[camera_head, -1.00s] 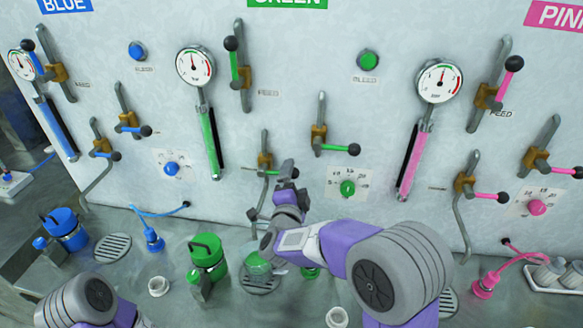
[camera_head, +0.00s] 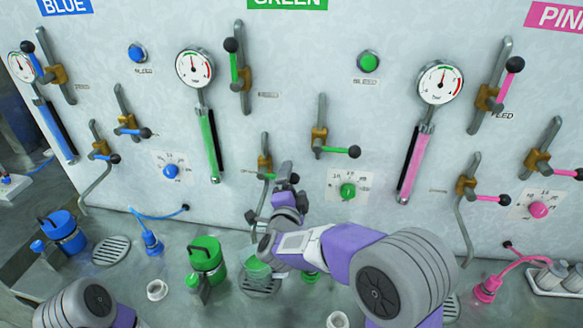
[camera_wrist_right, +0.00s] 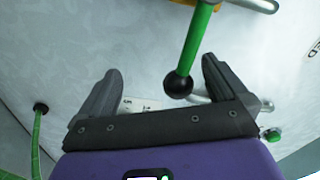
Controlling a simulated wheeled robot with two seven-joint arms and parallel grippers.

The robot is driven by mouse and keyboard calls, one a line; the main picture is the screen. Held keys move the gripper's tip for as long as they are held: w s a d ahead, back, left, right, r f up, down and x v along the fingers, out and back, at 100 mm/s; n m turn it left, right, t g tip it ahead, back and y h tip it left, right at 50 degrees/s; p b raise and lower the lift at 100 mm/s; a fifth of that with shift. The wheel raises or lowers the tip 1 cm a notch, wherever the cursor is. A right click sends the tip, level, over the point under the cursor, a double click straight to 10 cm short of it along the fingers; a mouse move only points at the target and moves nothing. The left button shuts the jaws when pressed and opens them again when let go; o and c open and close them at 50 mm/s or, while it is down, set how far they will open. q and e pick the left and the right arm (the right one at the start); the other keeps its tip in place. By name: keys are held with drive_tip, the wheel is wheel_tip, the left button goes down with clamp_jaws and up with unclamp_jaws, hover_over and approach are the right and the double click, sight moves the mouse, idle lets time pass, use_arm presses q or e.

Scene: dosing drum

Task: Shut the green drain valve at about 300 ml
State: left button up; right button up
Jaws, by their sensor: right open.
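The green drain valve (camera_head: 264,161) is the lower brass valve on the green panel, partly hidden behind my right gripper (camera_head: 283,178). Its green lever with a black ball knob (camera_wrist_right: 178,84) shows in the right wrist view, reaching in from the top. The knob is between the two spread fingers of my right gripper (camera_wrist_right: 162,95), which is open and not clamped on it. A clear, green-tinted beaker (camera_head: 257,268) stands on the floor grate below the valve, partly behind my right arm. Its level is too small to read. My left gripper is out of view.
A green canister (camera_head: 206,259) stands left of the beaker. Another green-handled valve (camera_head: 319,138) and a green dial (camera_head: 347,190) are on the wall to the right. Blue valves are at left, pink ones at right. White cups (camera_head: 157,290) stand in front.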

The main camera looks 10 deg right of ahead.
drive_tip(key=shift+s, duration=0.1)
drive_tip(key=b+v, duration=0.1)
drive_tip(key=v, duration=0.7)
drive_tip(key=shift+s+b, duration=0.3)
drive_tip(key=shift+s, duration=0.05)
drive_tip(key=shift+a, duration=0.2)
